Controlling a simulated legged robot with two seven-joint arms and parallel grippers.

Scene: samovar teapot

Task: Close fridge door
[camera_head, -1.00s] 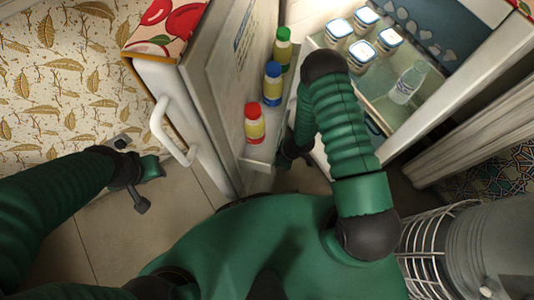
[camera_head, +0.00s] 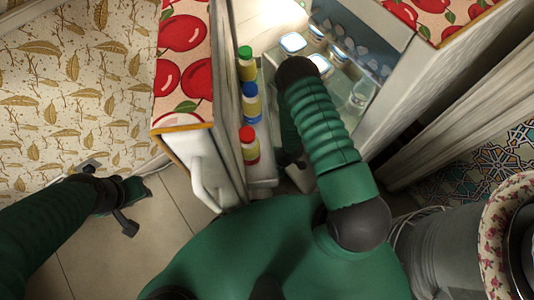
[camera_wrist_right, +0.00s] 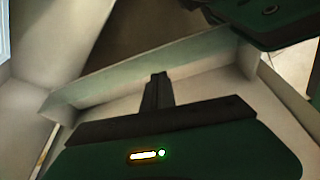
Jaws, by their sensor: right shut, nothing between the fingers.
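The fridge door (camera_head: 226,150) stands open, with a white handle (camera_head: 207,185) on its outer side and a cherry-patterned top. Bottles with green, blue and red caps stand on its inner shelf. The open fridge body (camera_head: 400,85) is to the right, with lidded jars inside. My right arm reaches into the gap between door and body. My right gripper (camera_wrist_right: 158,88) is shut and empty, its fingers pointing at a pale shelf wall (camera_wrist_right: 140,72); contact is unclear. It is mostly hidden in the head view. My left gripper (camera_head: 112,196) is open and empty, left of the handle.
A leaf-patterned wall (camera_head: 75,80) is at the left. Tiled floor (camera_head: 165,225) lies free between my left gripper and the door. A grey cylindrical object (camera_head: 445,255) and a floral-rimmed item (camera_head: 495,240) stand at the lower right.

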